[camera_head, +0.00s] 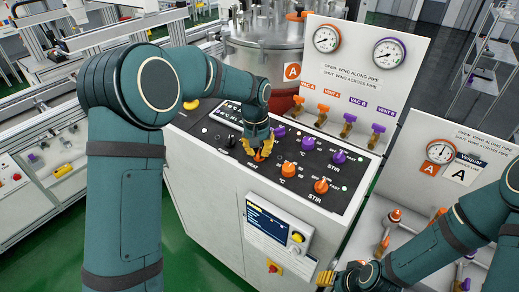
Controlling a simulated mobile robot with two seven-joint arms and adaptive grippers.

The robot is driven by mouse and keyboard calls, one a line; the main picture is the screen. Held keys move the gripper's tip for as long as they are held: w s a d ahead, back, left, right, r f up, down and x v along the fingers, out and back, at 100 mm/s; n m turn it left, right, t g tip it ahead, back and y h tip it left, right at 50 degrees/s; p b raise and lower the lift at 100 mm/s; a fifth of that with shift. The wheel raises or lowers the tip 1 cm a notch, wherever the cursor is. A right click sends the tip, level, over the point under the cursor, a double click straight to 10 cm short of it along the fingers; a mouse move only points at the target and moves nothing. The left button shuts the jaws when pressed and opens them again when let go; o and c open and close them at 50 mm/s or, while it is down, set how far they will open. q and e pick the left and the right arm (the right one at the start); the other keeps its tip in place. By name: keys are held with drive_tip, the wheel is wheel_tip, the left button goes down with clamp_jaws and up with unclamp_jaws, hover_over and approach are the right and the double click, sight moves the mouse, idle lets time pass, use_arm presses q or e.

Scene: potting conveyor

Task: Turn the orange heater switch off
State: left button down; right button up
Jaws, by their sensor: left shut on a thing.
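The orange heater switch (259,157) sits on the black control panel (215,133) above the "HEAT" label, mostly hidden by my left gripper. My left gripper (259,152) reaches down from above and is shut on the switch, with its yellow fingers around it. Which way the switch points cannot be told. My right gripper (328,278) is low at the bottom of the view, in front of the cabinet and apart from the switch. Its opening cannot be made out.
An orange °C knob (289,170) and an orange stir knob (321,186) stand right of the switch. Purple controls (308,144) line the row behind. Gauges (327,39) and small valves (348,126) are on the back board. A display (270,222) faces front.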

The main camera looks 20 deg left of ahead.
use_arm(q)
drive_tip(key=shift+s+f+n, duration=0.25)
drive_tip(key=shift+f+n, duration=0.2)
drive_tip(key=shift+n, duration=0.15)
drive_tip(key=c, duration=0.6)
unclamp_jaws()
drive_tip(key=shift+w, duration=0.15)
drive_tip(key=shift+r, duration=0.15)
drive_tip(key=shift+r, duration=0.1)
wheel_tip(320, 180, up, 12)
drive_tip(key=a, duration=0.1)
